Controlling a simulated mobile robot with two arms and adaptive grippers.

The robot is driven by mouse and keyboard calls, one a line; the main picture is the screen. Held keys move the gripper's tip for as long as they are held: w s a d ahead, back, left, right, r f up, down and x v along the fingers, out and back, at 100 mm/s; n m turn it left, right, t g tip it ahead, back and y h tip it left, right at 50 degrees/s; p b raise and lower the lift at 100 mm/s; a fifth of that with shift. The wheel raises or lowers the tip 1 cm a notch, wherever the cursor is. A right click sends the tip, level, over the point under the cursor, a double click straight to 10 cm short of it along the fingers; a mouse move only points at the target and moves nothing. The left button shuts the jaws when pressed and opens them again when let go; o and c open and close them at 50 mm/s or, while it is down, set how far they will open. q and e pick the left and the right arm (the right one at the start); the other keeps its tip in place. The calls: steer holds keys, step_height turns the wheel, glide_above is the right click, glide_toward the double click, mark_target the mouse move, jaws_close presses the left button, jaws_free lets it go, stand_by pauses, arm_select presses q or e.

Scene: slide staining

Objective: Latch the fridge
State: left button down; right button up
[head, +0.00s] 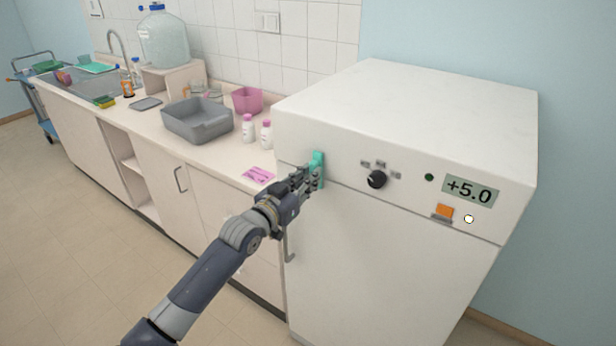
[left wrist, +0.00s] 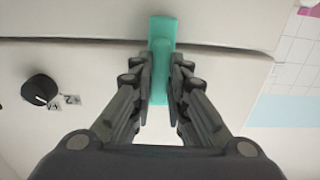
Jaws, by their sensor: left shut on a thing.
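The white fridge (head: 390,260) stands at the right in the head view. Its door sits below a control panel, with a thin seam between them, and looks closed. A teal latch (head: 318,158) is mounted at the left end of that seam. It also shows upright across the seam in the left wrist view (left wrist: 162,32). My left gripper (head: 312,178) is at the latch, and its fingers (left wrist: 162,75) are shut on it from both sides. The fingers hide part of the latch. My right gripper is out of view.
A black knob (head: 376,179), an orange switch (head: 443,212) and a +5.0 display (head: 470,190) are on the fridge panel. The door handle (head: 289,245) hangs below my left gripper. The counter at the left holds white bottles (head: 248,128) and a grey basin (head: 197,122).

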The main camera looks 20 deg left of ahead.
arm_select(q)
steer(key=shift+f, duration=0.1)
stand_by(0.4)
steer(key=c, duration=1.6)
jaws_free()
steer(key=shift+o, duration=0.2)
steer(key=v, duration=1.2)
steer(key=shift+w, duration=0.1)
